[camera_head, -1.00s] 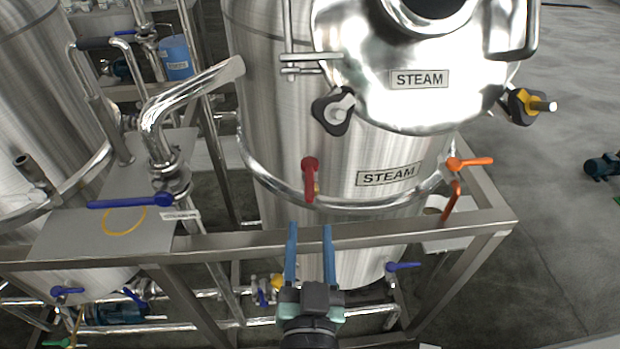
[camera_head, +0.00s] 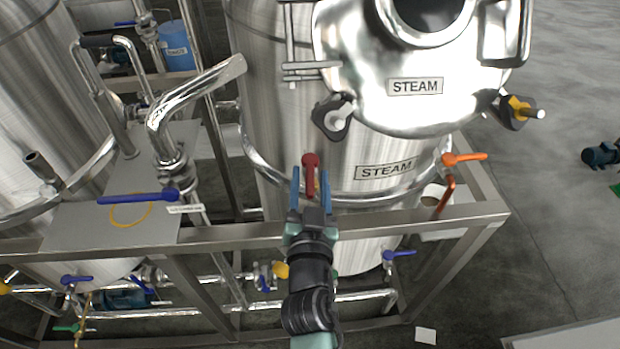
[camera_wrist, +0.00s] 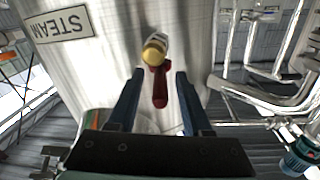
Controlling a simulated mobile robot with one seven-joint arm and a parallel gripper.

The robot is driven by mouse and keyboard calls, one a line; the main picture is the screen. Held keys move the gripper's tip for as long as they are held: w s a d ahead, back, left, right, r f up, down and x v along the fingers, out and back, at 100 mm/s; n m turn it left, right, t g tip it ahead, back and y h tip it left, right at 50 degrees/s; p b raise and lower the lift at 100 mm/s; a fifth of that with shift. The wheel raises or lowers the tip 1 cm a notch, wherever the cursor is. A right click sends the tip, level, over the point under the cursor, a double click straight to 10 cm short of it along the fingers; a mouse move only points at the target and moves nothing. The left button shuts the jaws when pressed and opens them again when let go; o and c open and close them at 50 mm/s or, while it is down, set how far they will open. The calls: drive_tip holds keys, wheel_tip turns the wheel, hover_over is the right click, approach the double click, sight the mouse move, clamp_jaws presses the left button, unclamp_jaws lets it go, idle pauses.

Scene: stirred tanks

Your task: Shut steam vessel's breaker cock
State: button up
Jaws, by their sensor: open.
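The steam vessel (camera_head: 285,120) is a shiny steel tank with STEAM labels on its lid and wall. A cock with a red handle (camera_head: 310,172) sits on its front wall, the handle hanging down. In the wrist view its brass end (camera_wrist: 153,50) shows above the red handle (camera_wrist: 160,88). My gripper (camera_head: 310,184) is open in front of it. In the wrist view my gripper's blue fingers (camera_wrist: 160,80) stand on either side of the handle, with gaps visible. A second cock with an orange handle (camera_head: 465,158) is at the vessel's right. No label names the breaker cock.
A steel frame rail (camera_head: 400,219) runs in front of the vessel, below my gripper. A blue-handled valve (camera_head: 140,198) and a bent pipe (camera_head: 195,90) stand to the left. Low pipes run beneath. Floor (camera_head: 565,190) at right is mostly clear.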

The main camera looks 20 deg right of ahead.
clamp_jaws()
idle(1.3)
